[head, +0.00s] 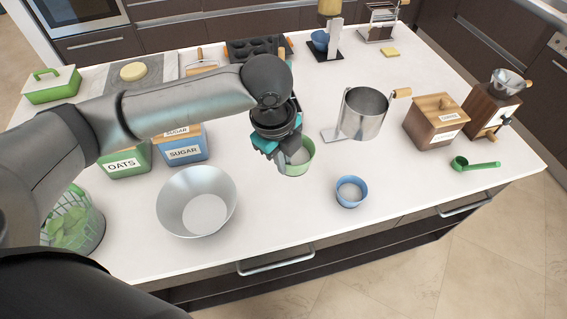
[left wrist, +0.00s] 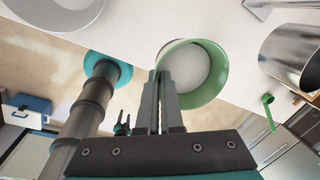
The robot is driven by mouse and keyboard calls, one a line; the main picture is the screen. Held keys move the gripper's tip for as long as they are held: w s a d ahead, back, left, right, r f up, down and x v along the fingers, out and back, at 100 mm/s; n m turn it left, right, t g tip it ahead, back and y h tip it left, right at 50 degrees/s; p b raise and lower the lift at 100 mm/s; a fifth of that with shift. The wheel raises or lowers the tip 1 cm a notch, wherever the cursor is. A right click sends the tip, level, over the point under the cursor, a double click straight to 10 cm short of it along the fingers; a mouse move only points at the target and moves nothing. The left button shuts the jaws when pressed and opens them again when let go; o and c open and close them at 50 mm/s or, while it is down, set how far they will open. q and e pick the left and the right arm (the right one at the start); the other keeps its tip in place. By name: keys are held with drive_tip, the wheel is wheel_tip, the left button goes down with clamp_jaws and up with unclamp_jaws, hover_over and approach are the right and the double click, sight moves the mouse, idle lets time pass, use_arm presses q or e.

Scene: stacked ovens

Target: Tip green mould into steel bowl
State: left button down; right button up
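The green mould (head: 304,163) is a small round cup with pale contents, upright on or just above the counter, right of the steel bowl. In the left wrist view the mould (left wrist: 218,85) shows its pale fill. My left gripper (head: 292,160) is at the mould's left rim. Its fingers (left wrist: 160,78) are close together with the rim between them. Whether the mould is lifted I cannot tell. The steel bowl (head: 197,202) is wide and looks empty, near the counter's front edge; its rim (left wrist: 65,12) shows in the left wrist view. My right gripper is not identifiable.
A blue mould (head: 351,191) with pale contents stands to the right. A steel sifter (head: 364,114) stands behind. The sugar box (head: 184,148) and oats box (head: 125,162) stand behind the bowl; a green basket (head: 75,222) is left of it. The counter between bowl and green mould is clear.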

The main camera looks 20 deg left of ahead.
use_arm(q)
drive_tip(key=s+a+f+n+y+p, duration=0.1)
drive_tip(key=s+a+f+n+p, duration=0.1)
drive_tip(key=s+a+n, duration=0.35)
drive_tip(key=s+a+f+n+y+p, duration=0.1)
drive_tip(key=s+a+n+p, duration=0.2)
drive_tip(key=a+n, duration=0.4)
wheel_tip(320, 180, down, 5)
drive_tip(key=a, duration=0.2)
drive_tip(key=s+a+r+n+t+h+b, duration=0.1)
drive_tip(key=a+h+b, duration=0.6)
drive_tip(key=h+b, duration=1.6)
drive_tip(key=n+t+b, duration=0.1)
drive_tip(key=t, duration=0.1)
drive_tip(key=shift+s+a+r+t, duration=0.15)
drive_tip(key=shift+a+r+t, duration=0.1)
drive_tip(key=shift+t, duration=0.15)
idle(0.3)
